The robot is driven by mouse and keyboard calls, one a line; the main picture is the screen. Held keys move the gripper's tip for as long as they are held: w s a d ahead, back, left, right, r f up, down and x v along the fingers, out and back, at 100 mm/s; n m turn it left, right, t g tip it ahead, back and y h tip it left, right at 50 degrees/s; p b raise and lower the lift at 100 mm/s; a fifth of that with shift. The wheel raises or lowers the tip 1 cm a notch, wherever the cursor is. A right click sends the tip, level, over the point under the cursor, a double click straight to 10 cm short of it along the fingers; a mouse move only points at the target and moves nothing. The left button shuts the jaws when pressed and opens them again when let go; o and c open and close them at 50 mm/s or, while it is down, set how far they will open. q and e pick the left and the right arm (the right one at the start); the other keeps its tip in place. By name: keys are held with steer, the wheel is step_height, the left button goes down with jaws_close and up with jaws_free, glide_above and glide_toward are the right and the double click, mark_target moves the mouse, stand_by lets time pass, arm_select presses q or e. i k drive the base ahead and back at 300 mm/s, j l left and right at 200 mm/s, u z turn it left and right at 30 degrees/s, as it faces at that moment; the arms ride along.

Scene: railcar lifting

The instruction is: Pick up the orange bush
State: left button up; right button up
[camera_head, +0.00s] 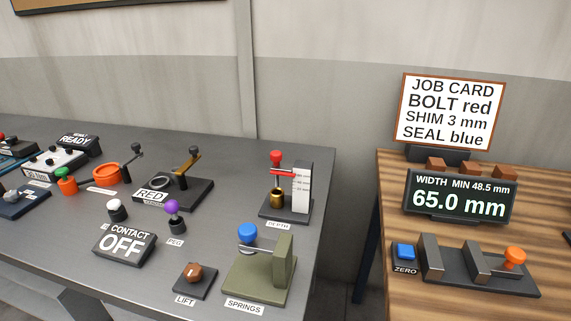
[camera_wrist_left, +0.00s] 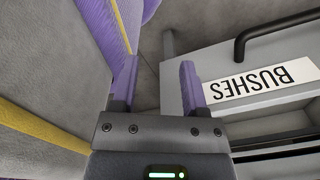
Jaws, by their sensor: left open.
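No piece in view is clearly the orange bush. An orange ring (camera_head: 107,174) lies on the grey bench at the left in the head view, and I cannot tell whether it is the bush. In the left wrist view a light grey unit carries an upside-down BUSHES label (camera_wrist_left: 261,82) and a dark bar handle (camera_wrist_left: 285,32). No bush shows there. My left gripper (camera_wrist_left: 158,88) is open, with nothing between its purple fingers, just left of the label. It does not show in the head view. My right gripper is in neither view.
The grey bench (camera_head: 60,235) carries a CONTACT OFF box (camera_head: 125,244), a purple-knobbed peg (camera_head: 174,216), a green springs press (camera_head: 265,270) and a depth gauge (camera_head: 286,190). A wooden table (camera_head: 385,195) at right holds a job card (camera_head: 447,112) and a width display (camera_head: 459,197).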

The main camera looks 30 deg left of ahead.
mark_target(277, 195)
steer(key=l+u, duration=0.1)
steer(key=u, duration=0.35)
steer(key=l+u, duration=0.1)
steer(key=u, duration=0.35)
steer(key=l+u, duration=0.1)
steer(key=u, duration=0.35)
steer(key=l+u, duration=0.1)
steer(key=u, duration=0.35)
steer(key=l+u, duration=0.1)
steer(key=u, duration=0.35)
steer(key=k+u, duration=0.1)
steer(key=u, duration=0.3)
